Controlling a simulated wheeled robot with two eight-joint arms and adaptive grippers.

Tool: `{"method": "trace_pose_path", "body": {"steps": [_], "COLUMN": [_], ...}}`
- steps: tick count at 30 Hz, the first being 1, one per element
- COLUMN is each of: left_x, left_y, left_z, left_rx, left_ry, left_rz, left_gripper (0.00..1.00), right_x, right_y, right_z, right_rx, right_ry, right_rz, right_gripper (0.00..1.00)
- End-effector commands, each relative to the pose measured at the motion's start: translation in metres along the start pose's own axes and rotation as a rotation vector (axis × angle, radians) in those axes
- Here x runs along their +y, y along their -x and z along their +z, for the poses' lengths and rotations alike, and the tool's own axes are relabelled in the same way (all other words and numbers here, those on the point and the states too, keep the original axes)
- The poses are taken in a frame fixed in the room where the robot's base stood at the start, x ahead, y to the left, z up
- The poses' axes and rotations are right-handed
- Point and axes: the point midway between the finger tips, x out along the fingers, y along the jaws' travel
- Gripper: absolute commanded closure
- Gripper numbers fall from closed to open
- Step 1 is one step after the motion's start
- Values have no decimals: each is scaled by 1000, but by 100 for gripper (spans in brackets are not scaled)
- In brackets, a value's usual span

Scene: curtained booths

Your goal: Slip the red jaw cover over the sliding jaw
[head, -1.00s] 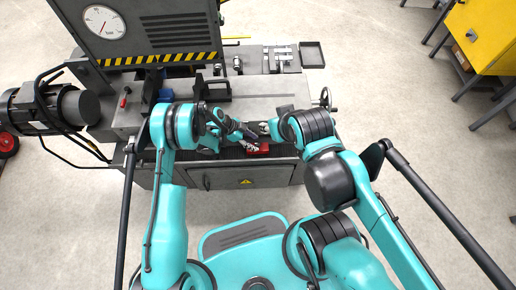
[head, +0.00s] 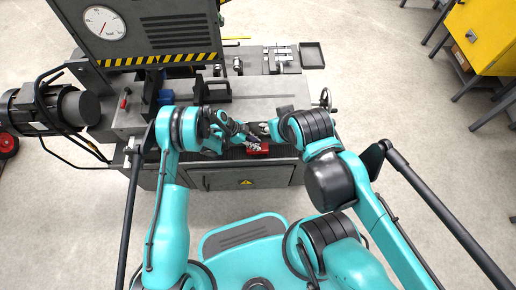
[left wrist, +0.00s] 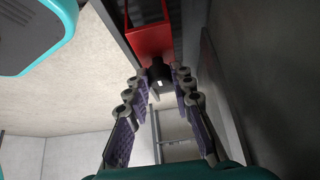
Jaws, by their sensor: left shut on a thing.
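The red jaw cover (head: 258,148) shows at the front edge of the machine in the head view, partly hidden by my left gripper (head: 254,138). In the left wrist view, the cover (left wrist: 150,40) is a red, open-sided box just beyond the fingertips of my left gripper (left wrist: 158,84). A short dark piece (left wrist: 158,72) at the cover's near end sits between those fingertips, and the gripper is shut on it. My right gripper (head: 264,128) is close by on the right, small and partly hidden by its own wrist; its opening is unclear. I cannot clearly pick out the sliding jaw.
The grey machine (head: 265,105) carries a black handle (head: 212,90), a handwheel (head: 325,100) and a small tray (head: 312,54). A motor (head: 55,107) stands on the left. A yellow cabinet (head: 485,35) is far right. The floor between is clear.

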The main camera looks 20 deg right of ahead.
Motion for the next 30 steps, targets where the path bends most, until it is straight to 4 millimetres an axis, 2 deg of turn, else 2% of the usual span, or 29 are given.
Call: {"method": "trace_pose_path", "body": {"steps": [21,30], "left_x": [0,0], "left_y": [51,55], "left_z": [-36,-39], "left_rx": [0,0], "left_ry": [0,0], "left_rz": [0,0], "left_gripper": [100,100], "right_x": [0,0], "right_y": [20,21], "right_z": [-14,-15], "right_rx": [0,0], "right_ry": [0,0], "right_rz": [0,0], "right_gripper": [60,60]}}
